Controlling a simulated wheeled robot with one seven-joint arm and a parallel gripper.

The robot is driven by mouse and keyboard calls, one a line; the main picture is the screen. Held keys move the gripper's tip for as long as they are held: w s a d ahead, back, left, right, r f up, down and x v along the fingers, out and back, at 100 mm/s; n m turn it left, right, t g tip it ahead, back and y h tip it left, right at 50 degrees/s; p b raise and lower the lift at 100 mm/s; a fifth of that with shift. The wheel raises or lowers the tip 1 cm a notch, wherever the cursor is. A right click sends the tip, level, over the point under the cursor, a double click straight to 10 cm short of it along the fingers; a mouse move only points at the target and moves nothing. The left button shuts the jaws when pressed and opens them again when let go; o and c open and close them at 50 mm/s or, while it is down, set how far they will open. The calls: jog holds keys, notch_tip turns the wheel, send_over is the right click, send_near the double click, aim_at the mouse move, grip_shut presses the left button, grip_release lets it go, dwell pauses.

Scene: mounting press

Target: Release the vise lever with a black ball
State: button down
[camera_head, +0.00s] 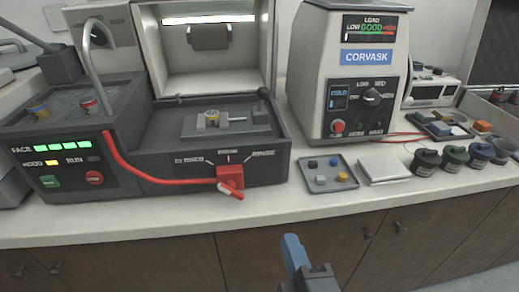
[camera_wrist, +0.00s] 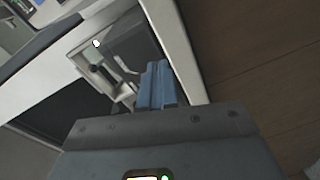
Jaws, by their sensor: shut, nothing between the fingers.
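The vise (camera_head: 212,121) sits on a plate in the dark bed of the open-hooded machine at the left, in the head view. A small round piece is held or rests at its middle. A lever with a black ball (camera_head: 263,93) stands upright at the right end of this bed, behind the front wall. My gripper (camera_head: 291,240) is in front of the bench edge, below and to the right of the lever and well apart from it. Its blue fingers (camera_wrist: 157,75) are shut and empty in the wrist view. I cannot make out the ball lever for certain there.
A red valve handle (camera_head: 230,178) with a red hose projects from the machine's front. A grey tray (camera_head: 306,181) with small coloured pieces, a white flat block (camera_head: 383,168) and several dark jars stand to the right. The bench's front strip is mostly clear.

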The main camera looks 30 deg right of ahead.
aim_at(262, 98)
jog(key=w+a+r+t+h, duration=0.1)
jog(key=w+a+r+h, duration=0.1)
jog(key=r, duration=0.4)
jog(key=w+a+r+m+t+h+b, duration=0.1)
jog(key=w+r+t+h, duration=0.1)
jog(key=w+r+h, duration=0.2)
jog(key=shift+w+a+r+h+b, duration=0.15)
jog(key=shift+a+r+h+b, duration=0.2)
jog(key=shift+r, duration=0.55)
jog(key=shift+w, duration=0.1)
jog(key=p+x, duration=0.4)
jog(key=x, duration=0.9)
jog(key=shift+r, duration=0.15)
jog(key=shift+w+d+r, duration=0.1)
jog(key=shift+w+d, duration=0.1)
jog(key=shift+w, duration=0.1)
jog(key=shift+r, duration=0.15)
